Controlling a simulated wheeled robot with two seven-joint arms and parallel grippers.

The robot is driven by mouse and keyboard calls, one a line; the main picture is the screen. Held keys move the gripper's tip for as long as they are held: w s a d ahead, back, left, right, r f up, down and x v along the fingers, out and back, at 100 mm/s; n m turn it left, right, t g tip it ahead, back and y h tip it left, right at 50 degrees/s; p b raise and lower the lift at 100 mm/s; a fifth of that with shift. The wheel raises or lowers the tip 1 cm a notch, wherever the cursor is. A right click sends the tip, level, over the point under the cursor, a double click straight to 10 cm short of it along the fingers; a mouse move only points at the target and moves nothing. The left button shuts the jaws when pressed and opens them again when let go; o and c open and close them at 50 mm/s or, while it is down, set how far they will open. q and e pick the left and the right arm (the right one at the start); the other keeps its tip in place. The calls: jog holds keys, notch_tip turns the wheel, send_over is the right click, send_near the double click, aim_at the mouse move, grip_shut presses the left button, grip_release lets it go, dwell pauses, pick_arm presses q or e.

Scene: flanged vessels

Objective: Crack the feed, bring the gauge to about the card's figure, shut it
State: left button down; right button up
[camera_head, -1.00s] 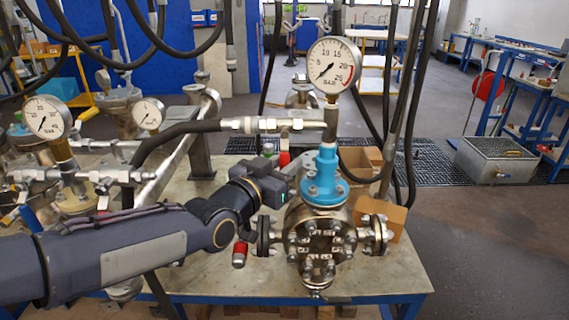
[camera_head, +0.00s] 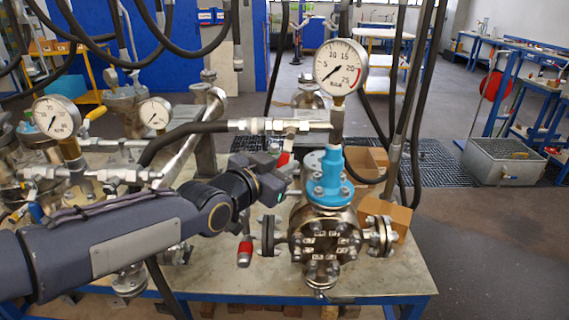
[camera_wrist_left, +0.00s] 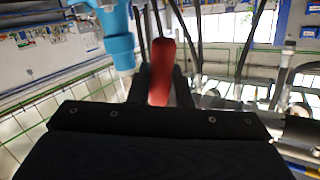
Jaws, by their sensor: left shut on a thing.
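My left gripper (camera_head: 284,172) is at the feed valve, left of the vessel's blue neck (camera_head: 330,177). In the left wrist view its fingers (camera_wrist_left: 160,85) are shut on a red lever handle (camera_wrist_left: 162,70). The handle's red also shows in the head view (camera_head: 283,158), partly hidden by the gripper. The white gauge (camera_head: 341,67) above the vessel (camera_head: 325,243) has its needle pointing to the lower left, at the low end of the scale. I cannot make out a card with a figure. My right gripper is not in view.
A second red handle (camera_head: 244,252) hangs beside the left flange, below my arm. Cardboard boxes (camera_head: 387,214) stand right of the vessel. Black hoses (camera_head: 410,110) hang behind it. Smaller gauges (camera_head: 57,117) and pipework crowd the left. The bench front (camera_head: 390,275) at right is clear.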

pick_arm(q)
jog(key=c, duration=1.4)
grip_release()
jog(key=shift+o, duration=0.2)
jog(key=shift+s, duration=0.1)
jog(key=v, duration=0.7)
jog(key=shift+s+a+p, duration=0.2)
jog(key=shift+s+p, duration=0.1)
jog(key=shift+p, duration=0.05)
jog(key=shift+r, duration=0.1)
